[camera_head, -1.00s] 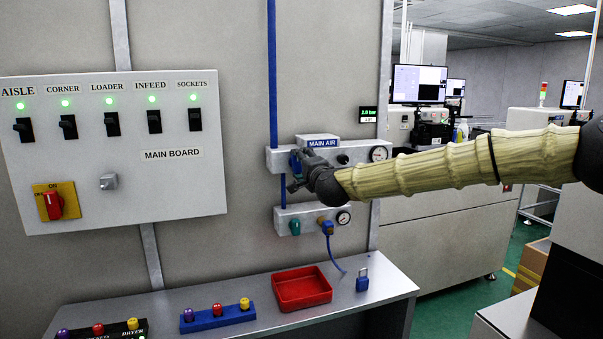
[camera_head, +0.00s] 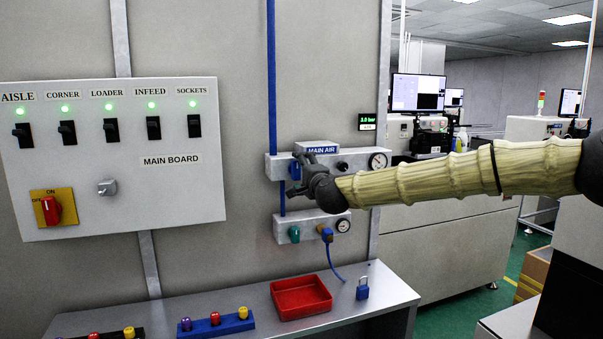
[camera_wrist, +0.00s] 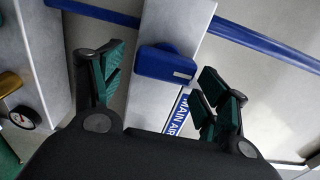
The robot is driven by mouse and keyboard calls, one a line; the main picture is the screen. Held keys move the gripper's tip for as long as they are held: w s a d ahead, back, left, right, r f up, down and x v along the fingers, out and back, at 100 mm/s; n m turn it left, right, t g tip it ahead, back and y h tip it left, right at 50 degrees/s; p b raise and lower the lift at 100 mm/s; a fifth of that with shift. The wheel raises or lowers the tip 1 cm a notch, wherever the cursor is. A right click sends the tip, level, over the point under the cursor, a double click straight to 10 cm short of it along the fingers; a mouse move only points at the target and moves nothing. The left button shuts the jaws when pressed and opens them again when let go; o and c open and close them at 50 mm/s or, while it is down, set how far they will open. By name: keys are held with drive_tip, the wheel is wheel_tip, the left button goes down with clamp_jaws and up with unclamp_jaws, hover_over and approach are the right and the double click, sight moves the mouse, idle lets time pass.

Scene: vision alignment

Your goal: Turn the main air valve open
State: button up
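The main air unit (camera_head: 277,165) is a light grey block on the wall, with a blue MAIN AIR label (camera_head: 317,148). Its blue valve handle (camera_head: 295,170) shows just left of my gripper (camera_head: 299,175) in the head view. In the wrist view the blue handle (camera_wrist: 166,64) lies ahead, between my gripper's two fingers (camera_wrist: 158,82). The fingers, with green pads, are spread apart, with gaps on both sides of the handle. My wrist hides part of the unit in the head view.
A round gauge (camera_head: 378,161) sits at the unit's right end. Below is a second block with a green knob (camera_head: 294,234) and a blue hose. The bench holds a red tray (camera_head: 301,297), a blue padlock (camera_head: 362,288) and button boxes. The main board (camera_head: 110,210) is at left.

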drive_tip(key=v, duration=1.2)
drive_tip(key=shift+r, duration=0.1)
drive_tip(key=s+a+f+n+g, duration=0.15)
drive_tip(key=s+f, duration=0.25)
drive_tip(key=f, duration=0.8)
drive_tip(key=s+f+n+g, duration=0.2)
drive_tip(key=s+f+g, duration=0.1)
drive_tip(key=f, duration=0.9)
drive_tip(key=s+a+f+n+g, duration=0.15)
drive_tip(key=s+f, duration=0.25)
drive_tip(key=f, duration=0.9)
drive_tip(key=s+d+f+n+g+h+p, duration=0.1)
drive_tip(key=s+d+f+n+g, duration=0.2)
drive_tip(key=s+f, duration=0.65)
drive_tip(key=s+d+f+n+g+h, duration=0.15)
drive_tip(key=s+d+f, duration=0.25)
drive_tip(key=s+f, duration=0.4)
drive_tip(key=s+d+f+n+g+h, duration=0.1)
drive_tip(key=s+d+f+g, duration=0.2)
drive_tip(key=s+f, duration=0.55)
drive_tip(key=s+d+f+n+g+h, duration=0.1)
drive_tip(key=s+d+f+n+g, duration=0.1)
drive_tip(key=s+d, duration=0.3)
drive_tip(key=s+d+f+n+g+h+p, duration=0.1)
drive_tip(key=s+d, duration=0.4)
drive_tip(key=s, duration=0.9)
drive_tip(key=shift+d+f+n+g, duration=0.25)
drive_tip(key=shift+f+n+g, duration=0.1)
drive_tip(key=shift+f, duration=0.1)
